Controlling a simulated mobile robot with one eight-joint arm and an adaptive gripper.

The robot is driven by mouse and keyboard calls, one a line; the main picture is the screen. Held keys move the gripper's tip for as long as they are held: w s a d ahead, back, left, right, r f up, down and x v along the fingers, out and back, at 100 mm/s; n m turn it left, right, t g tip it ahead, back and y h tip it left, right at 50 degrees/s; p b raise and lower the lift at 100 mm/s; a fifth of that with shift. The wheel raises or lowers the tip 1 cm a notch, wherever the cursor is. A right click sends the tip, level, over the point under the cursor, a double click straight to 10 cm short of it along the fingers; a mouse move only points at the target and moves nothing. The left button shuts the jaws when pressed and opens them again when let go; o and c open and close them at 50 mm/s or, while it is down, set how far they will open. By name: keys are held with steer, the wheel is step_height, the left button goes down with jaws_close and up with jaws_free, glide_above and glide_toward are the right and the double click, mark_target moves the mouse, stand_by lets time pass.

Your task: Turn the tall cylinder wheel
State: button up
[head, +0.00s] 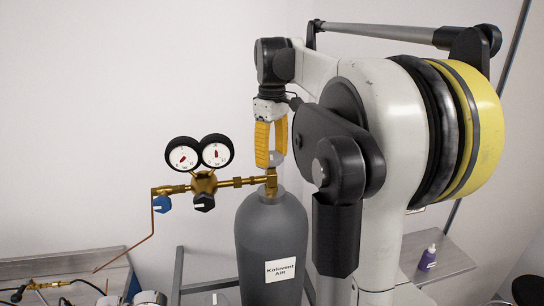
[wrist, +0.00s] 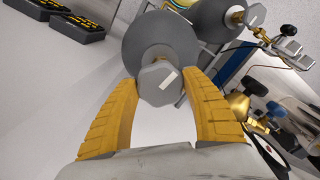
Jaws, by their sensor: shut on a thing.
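The tall grey cylinder (head: 271,240), labelled "Kolovent AIR", stands upright below my arm. Its wheel (head: 275,158) is a small grey knob above the brass valve at the top, partly hidden by the fingers. In the wrist view the wheel (wrist: 158,84) is a grey many-sided knob with a pale mark, in front of the cylinder's round body (wrist: 150,38). My gripper (head: 270,160) points down from above with its yellow fingers on either side of the wheel. In the wrist view the fingertips (wrist: 163,78) are shut on the wheel.
Two dial gauges (head: 199,153) and a brass regulator (head: 204,184) extend left from the valve, close to my fingers. A bench with brass fittings (head: 42,285) is at lower left. A second cylinder's knob (wrist: 255,14) shows at upper right in the wrist view. A purple bottle (head: 428,258) stands at right.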

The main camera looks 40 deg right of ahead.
mark_target(272, 155)
steer(key=o, duration=1.2)
steer(key=shift+r, duration=0.1)
step_height(272, 155, up, 12)
